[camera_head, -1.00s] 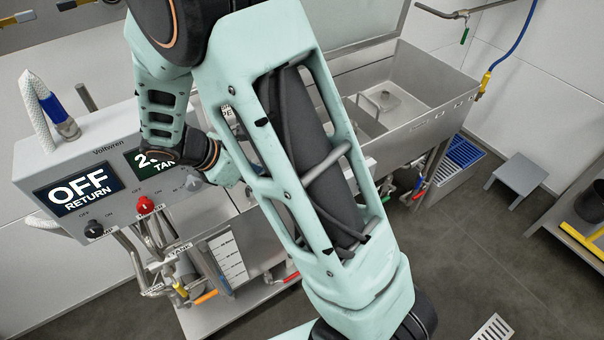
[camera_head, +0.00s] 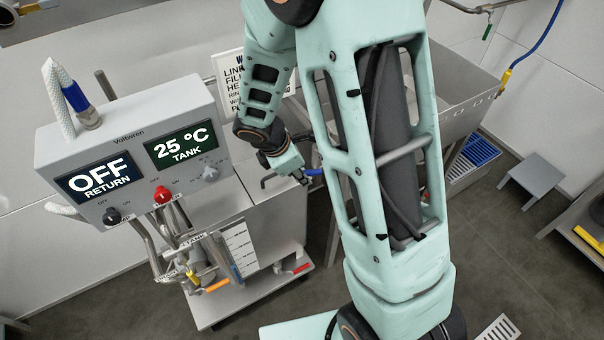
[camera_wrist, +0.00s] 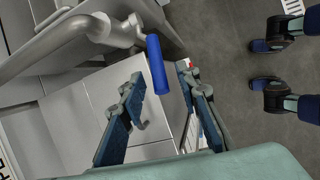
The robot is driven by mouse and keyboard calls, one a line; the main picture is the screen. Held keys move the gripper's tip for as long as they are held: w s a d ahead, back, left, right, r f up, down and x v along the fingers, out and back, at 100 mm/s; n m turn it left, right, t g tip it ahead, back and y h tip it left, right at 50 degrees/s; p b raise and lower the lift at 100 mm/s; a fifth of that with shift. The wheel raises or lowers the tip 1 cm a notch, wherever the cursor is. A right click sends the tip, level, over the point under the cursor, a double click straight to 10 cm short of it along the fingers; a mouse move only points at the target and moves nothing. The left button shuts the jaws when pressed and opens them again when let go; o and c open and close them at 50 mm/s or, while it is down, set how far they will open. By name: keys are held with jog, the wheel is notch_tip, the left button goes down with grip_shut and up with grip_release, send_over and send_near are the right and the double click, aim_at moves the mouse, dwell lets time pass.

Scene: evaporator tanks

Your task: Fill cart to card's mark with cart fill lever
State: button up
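A blue-handled lever (camera_head: 314,172) sits on a metal pipe behind the cart, partly hidden by my arm. In the wrist view its blue handle (camera_wrist: 157,65) lies between and just beyond my open fingers. My gripper (camera_head: 303,174) is beside this lever in the head view; in the wrist view my gripper (camera_wrist: 160,82) appears empty, and I cannot tell whether it touches the handle. The grey cart (camera_head: 275,232) stands below, with a hook-like handle on top. A white card (camera_head: 239,248) with printed lines is on its side; its marks are too small to read.
A control box (camera_head: 128,152) at left reads OFF RETURN and 25 °C TANK, with a red knob (camera_head: 163,195). Orange (camera_head: 218,285) and yellow valve handles hang below it. A steel sink (camera_head: 470,85) is behind my arm. A step stool (camera_head: 532,175) is at right; floor is clear before it.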

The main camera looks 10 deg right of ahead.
jog(key=shift+x, duration=0.85)
jog(key=shift+c, duration=0.2)
grip_shut()
